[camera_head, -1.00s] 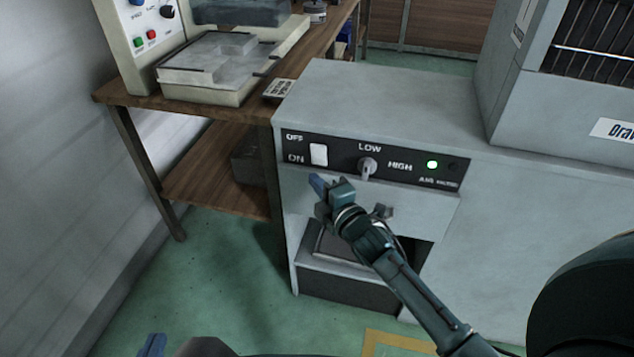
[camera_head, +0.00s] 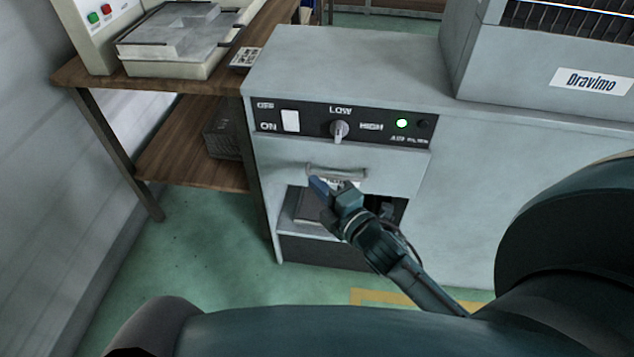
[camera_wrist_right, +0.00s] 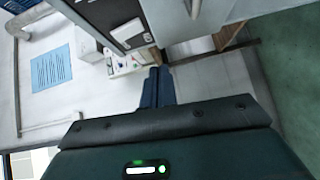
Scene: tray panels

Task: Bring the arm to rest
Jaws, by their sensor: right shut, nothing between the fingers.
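My right gripper (camera_head: 317,188) shows in the head view in front of the grey cabinet (camera_head: 340,60), just below the drawer handle (camera_head: 337,172). Its blue fingers are together with nothing between them. They also show side by side in the right wrist view (camera_wrist_right: 157,88). My right arm comes in from the lower right. Whether the gripper touches the cabinet front cannot be told. My left gripper is not in the head view.
The cabinet's panel has a white rocker switch (camera_head: 290,121), a knob (camera_head: 339,130) and a lit green lamp (camera_head: 402,123). An open recess (camera_head: 300,206) is below the handle. A wooden table (camera_head: 190,82) stands left. Green floor (camera_head: 200,255) is clear at lower left.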

